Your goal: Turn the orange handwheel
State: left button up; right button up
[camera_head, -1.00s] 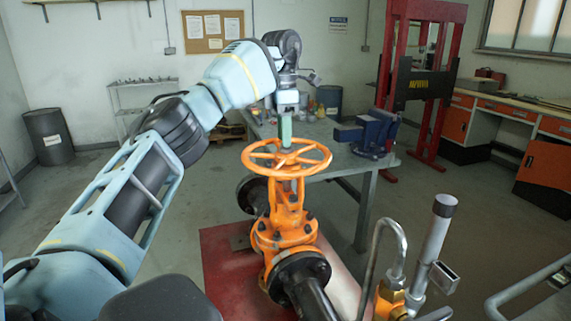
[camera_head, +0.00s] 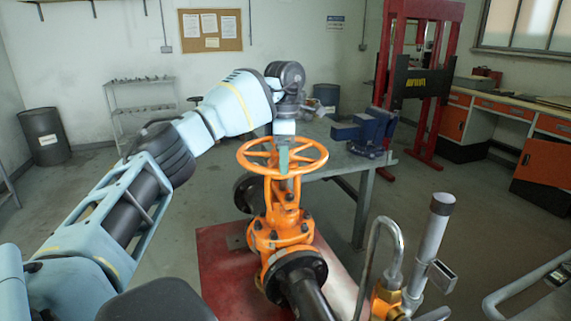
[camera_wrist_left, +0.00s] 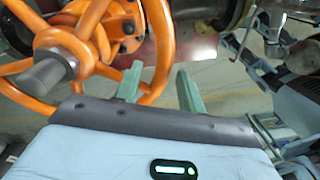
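The orange handwheel (camera_head: 252,165) sits on top of the orange gate valve (camera_head: 281,235), in the middle of the head view. It also shows at the upper left of the wrist view (camera_wrist_left: 88,22), with its grey stem end (camera_wrist_left: 48,70). My left gripper (camera_head: 284,163) points down at the wheel, its green fingers overlapping it in the head view. In the wrist view the two green fingers (camera_wrist_left: 158,82) stand apart, with the wheel's rim passing between them. A gap shows beside the rim; contact is unclear. My right gripper is not in view.
Chrome pipes (camera_head: 399,245) stand at the valve's front right. A workbench (camera_head: 345,165) with a blue vise (camera_head: 372,130) is behind the wheel. A red press frame (camera_head: 437,80) stands farther back. Open floor lies to the right of the valve.

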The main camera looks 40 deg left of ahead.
pick_arm(q)
jog(key=shift+s+d+f, duration=0.1)
jog(key=shift+f, duration=0.4)
jog(key=shift+c, duration=0.4)
grip_shut()
